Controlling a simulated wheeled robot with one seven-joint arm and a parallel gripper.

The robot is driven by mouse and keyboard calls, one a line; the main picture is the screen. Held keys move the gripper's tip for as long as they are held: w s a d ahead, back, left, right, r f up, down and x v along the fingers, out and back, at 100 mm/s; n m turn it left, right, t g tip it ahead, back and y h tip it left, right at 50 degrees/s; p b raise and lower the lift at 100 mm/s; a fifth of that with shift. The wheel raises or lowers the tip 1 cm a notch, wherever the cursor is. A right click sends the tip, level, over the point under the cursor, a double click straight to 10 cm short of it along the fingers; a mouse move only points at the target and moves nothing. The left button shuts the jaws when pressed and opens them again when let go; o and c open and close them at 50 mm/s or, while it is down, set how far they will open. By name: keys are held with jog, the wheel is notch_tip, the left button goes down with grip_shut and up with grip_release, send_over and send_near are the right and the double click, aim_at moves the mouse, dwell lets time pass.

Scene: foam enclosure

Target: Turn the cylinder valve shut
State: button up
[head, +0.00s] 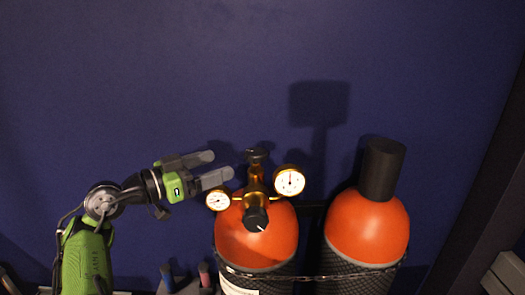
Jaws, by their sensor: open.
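The left gas cylinder (232,242) has an orange shoulder and a dark meshed body. A brass valve and regulator (255,183) stands on its top, with a dark handwheel (257,155) at its upper end. A black knob (256,218) faces forward below. A round gauge (289,181) sits to the right of the valve and a smaller gauge (218,199) to the left. My gripper (220,166) is open and empty, pointing right, left of the valve and close above the small gauge in the picture. Contact with the valve is not visible.
A second orange cylinder (366,228) with a black cap (381,169) stands to the right. A chain (320,277) runs across both cylinders. A dark blue wall (150,80) is behind. Small dark and red items (204,272) sit low, left of the cylinders. The space above the cylinders is clear.

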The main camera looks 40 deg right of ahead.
aim_at(263, 151)
jog(key=d, duration=1.3)
jog(key=shift+s+d+f, duration=0.15)
jog(key=shift+s+d, duration=0.05)
jog(key=shift+d, duration=0.1)
jog(key=shift+a, duration=0.1)
jog(key=c, duration=1)
jog(key=shift+o, duration=0.2)
jog(key=shift+p, duration=0.3)
jog(key=shift+r+m+g+p, duration=0.2)
jog(key=shift+m+g+p, duration=0.1)
jog(key=shift+g+p, duration=0.5)
jog(key=shift+p, duration=0.1)
jog(key=shift+s+m+g+y+p, duration=0.1)
jog(key=shift+m+g+y+p, duration=0.2)
jog(key=shift+m+g+p, duration=0.65)
jog(key=shift+s+a+f+m+g+y, duration=0.1)
jog(key=shift+m+g+y, duration=0.4)
jog(key=shift+m+g, duration=0.45)
jog(key=shift+s+a+m+g+y, duration=0.15)
jog(key=shift+m+g+y, duration=0.4)
jog(key=shift+g, duration=0.75)
jog(key=shift+s+d+f+m+g+y, duration=0.1)
jog(key=shift+m+g+y, duration=0.35)
jog(key=shift+m+g, duration=0.5)
jog(key=shift+g, duration=0.45)
